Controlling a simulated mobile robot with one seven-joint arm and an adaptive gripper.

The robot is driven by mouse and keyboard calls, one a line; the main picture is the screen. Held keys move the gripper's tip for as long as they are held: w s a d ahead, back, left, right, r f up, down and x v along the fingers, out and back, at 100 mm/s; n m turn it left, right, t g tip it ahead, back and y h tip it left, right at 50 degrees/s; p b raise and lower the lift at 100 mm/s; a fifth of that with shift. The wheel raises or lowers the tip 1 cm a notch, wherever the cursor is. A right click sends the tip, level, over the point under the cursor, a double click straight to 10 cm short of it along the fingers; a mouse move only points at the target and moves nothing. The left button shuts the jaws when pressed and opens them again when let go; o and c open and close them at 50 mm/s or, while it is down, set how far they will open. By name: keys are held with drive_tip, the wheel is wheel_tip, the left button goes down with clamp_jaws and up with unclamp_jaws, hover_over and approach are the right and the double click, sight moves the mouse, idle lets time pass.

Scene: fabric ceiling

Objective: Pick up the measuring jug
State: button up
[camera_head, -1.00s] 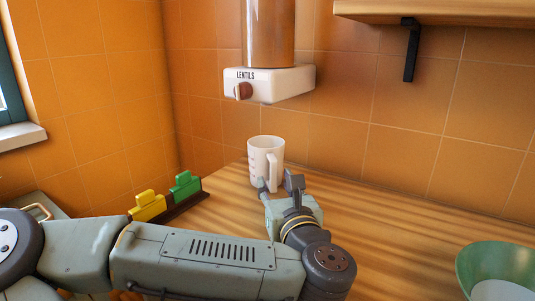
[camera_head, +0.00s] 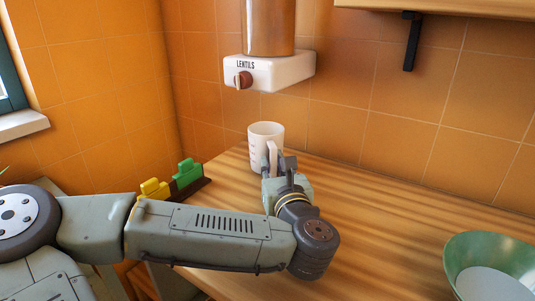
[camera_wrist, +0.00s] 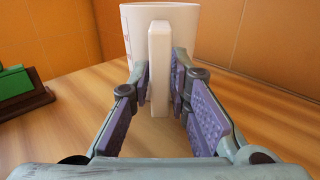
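The measuring jug (camera_head: 262,141) is white with faint side markings and stands upright on the wooden counter, below the lentils dispenser. Its handle faces my gripper (camera_head: 280,166). The jug's base is partly hidden behind the handle and the fingers.
A lentils dispenser (camera_head: 268,71) hangs on the tiled wall above the jug. Green and yellow blocks (camera_head: 187,171) in a dark holder stand to the left. A green bowl (camera_head: 462,252) sits at the front right. The counter (camera_head: 400,210) between is clear.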

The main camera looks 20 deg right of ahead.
sight(273, 153)
clamp_jaws()
idle(0.4)
drive_tip(key=shift+r, duration=0.95)
drive_tip(key=shift+s+a+r+b, duration=0.15)
drive_tip(key=shift+s+r+b, duration=0.25)
drive_tip(key=shift+r, duration=0.4)
drive_tip(key=s+b, duration=0.2)
drive_tip(key=s+a+b, duration=0.1)
drive_tip(key=s+b, duration=0.1)
drive_tip(key=b, duration=0.1)
drive_tip(key=s+a+b, duration=0.1)
drive_tip(key=s+b, duration=0.1)
drive_tip(key=b, duration=0.1)
drive_tip(key=shift+a+f, duration=0.2)
drive_tip(key=shift+a, duration=0.05)
drive_tip(key=s+a+b, duration=0.1)
drive_tip(key=s, duration=0.1)
drive_tip(key=s+r+b, duration=0.1)
drive_tip(key=s+b, duration=0.1)
drive_tip(key=s+a+b, duration=0.1)
drive_tip(key=s+b, duration=0.1)
drive_tip(key=shift+s+a+r, duration=0.25)
drive_tip(key=shift+s+a, duration=0.05)
drive_tip(key=shift+s+a+r, duration=0.2)
drive_tip(key=shift+s+a, duration=0.1)
drive_tip(key=shift+s, duration=0.45)
